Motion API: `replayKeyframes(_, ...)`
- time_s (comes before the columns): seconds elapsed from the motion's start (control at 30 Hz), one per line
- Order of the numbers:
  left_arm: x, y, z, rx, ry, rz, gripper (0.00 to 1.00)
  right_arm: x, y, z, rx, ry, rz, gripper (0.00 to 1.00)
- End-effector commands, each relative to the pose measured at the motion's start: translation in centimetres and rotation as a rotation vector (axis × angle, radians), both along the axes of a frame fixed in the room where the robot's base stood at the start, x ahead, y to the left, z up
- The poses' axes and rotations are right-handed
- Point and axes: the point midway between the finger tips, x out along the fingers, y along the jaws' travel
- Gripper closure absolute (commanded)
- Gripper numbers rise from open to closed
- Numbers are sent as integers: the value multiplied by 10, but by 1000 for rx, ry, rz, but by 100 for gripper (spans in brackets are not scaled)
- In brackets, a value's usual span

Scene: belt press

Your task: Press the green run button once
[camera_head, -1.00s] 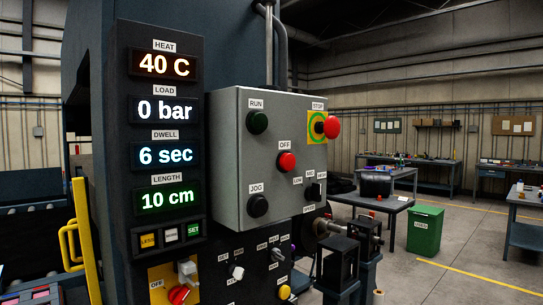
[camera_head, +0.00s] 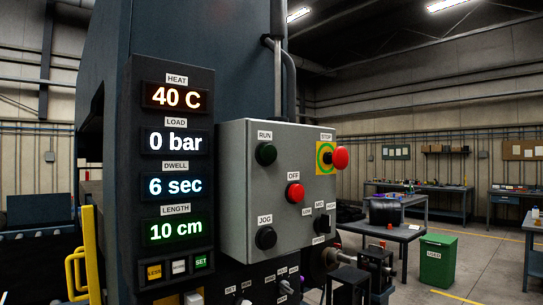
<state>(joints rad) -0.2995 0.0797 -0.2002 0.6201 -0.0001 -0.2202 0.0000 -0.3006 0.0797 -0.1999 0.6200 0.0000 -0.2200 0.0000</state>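The green run button (camera_head: 266,153) is a dark green round button under the RUN label, at the upper left of a grey control box (camera_head: 240,215). It stands out from the box face and looks unlit. Neither of my grippers shows in the head view, so nothing is seen touching the button.
The box also carries a red OFF button (camera_head: 295,193), a red STOP button (camera_head: 340,158) on a yellow-green plate and a black JOG button (camera_head: 265,238). A display panel (camera_head: 172,165) reads 40 C, 0 bar, 6 sec, 10 cm. A green bin (camera_head: 437,262) stands right.

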Motion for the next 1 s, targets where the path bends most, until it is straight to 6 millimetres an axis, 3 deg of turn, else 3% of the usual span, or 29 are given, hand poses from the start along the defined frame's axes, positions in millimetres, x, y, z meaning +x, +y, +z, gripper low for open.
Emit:
replayKeyframes(0.27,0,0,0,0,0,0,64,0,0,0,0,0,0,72)
replayKeyframes(0.5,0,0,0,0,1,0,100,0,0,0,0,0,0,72)
replayKeyframes(1.0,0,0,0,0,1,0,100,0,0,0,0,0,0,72)
